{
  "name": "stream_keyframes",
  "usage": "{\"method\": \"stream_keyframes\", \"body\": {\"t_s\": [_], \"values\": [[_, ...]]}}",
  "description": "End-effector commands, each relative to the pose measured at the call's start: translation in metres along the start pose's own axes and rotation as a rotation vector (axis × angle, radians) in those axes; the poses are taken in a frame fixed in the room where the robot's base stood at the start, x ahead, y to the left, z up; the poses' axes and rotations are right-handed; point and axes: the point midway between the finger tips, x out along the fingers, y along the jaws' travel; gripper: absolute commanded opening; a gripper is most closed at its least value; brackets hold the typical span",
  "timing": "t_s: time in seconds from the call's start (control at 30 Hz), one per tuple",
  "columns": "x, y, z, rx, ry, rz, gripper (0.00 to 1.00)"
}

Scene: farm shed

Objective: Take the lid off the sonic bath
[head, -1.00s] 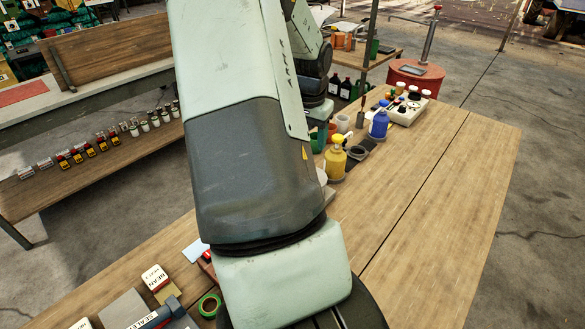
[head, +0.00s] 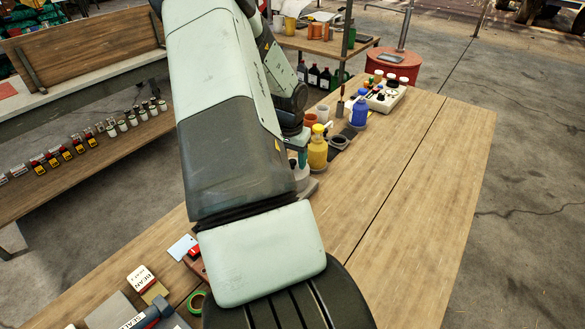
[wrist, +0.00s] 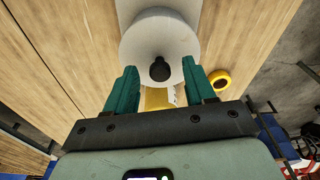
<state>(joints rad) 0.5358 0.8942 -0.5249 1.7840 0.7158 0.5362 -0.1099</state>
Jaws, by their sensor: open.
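In the wrist view, a pale grey round lid (wrist: 150,42) with a black knob (wrist: 160,69) is seen from above. I take it for the lid of the sonic bath; the body beneath it is mostly hidden. My gripper (wrist: 160,74) is open, with one green finger on each side of the knob, and nothing is held. I cannot tell how high the fingertips are above the lid.
A yellow ring (wrist: 220,79) lies right of the lid. A green tape roll (head: 197,301) lies near left. The bench's right side (head: 425,190) is clear.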

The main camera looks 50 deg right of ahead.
Motion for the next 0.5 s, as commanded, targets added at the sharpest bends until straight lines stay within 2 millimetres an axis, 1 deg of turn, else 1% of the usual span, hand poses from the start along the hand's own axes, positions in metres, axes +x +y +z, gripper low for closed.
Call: {"method": "stream_keyframes", "body": {"t_s": [0.13,0.17,0.5], "values": [[-0.0002,-0.0003,0.0,0.0,0.0,0.0,0.54],[-0.0002,-0.0003,0.0,0.0,0.0,0.0,0.53],[-0.0004,-0.0004,0.0002,-0.001,0.0,0.0,0.01]]}}
